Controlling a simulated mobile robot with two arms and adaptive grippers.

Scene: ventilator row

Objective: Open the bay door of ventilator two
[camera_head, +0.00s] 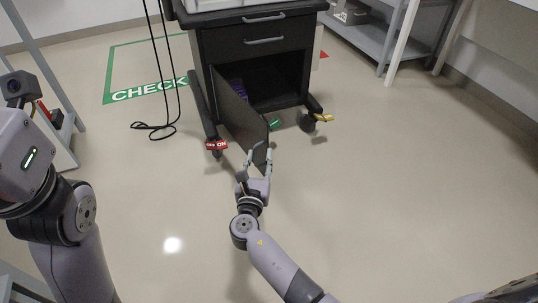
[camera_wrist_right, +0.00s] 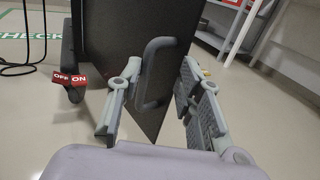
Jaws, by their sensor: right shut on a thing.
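The black ventilator cart (camera_head: 262,45) stands at the top centre of the head view, with its lower bay exposed. Its bay door (camera_head: 238,108) is hinged on the left and stands swung out toward me. My right gripper (camera_head: 259,158) is at the door's free edge. In the right wrist view, the grey door handle (camera_wrist_right: 150,75) lies between the fingers of the right gripper (camera_wrist_right: 160,105), which is shut on it. My left arm shows at the left of the head view; its fingers are out of frame.
The bay (camera_head: 270,85) is dark, with a purple item inside. Red (camera_head: 216,146) and yellow (camera_head: 324,117) caster tags sit low at the cart's feet. Black cables (camera_head: 165,110) hang to the left. A grey shelf (camera_head: 375,40) is at the right. The floor in front is clear.

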